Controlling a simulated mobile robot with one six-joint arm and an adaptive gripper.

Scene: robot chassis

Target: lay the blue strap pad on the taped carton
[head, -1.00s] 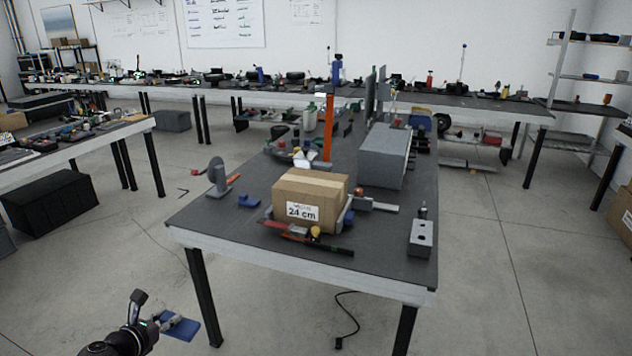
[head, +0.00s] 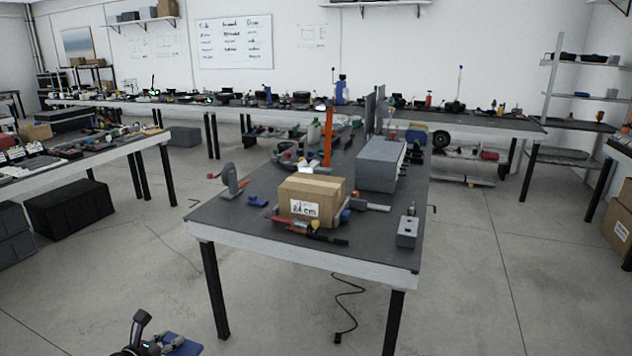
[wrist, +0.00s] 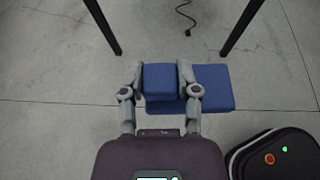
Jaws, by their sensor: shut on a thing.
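The taped carton (head: 311,203) is a brown box with tape along its top and a white label on its front. It stands on the dark workbench (head: 240,228) ahead. The blue strap pad (wrist: 212,88) is in my gripper (wrist: 161,82), whose two fingers are shut on it in the wrist view; part of the pad sticks out to the right. In the head view the pad (head: 184,346) and gripper are low at the bottom left, cut by the frame edge. They are in front of the bench, below its top and apart from the carton.
A grey box (head: 380,165) stands behind the carton. A clamp (head: 229,180), a small blue piece (head: 258,201) and long tools (head: 305,230) lie around the carton. Bench legs (head: 217,290) and a black cable (head: 345,310) are ahead.

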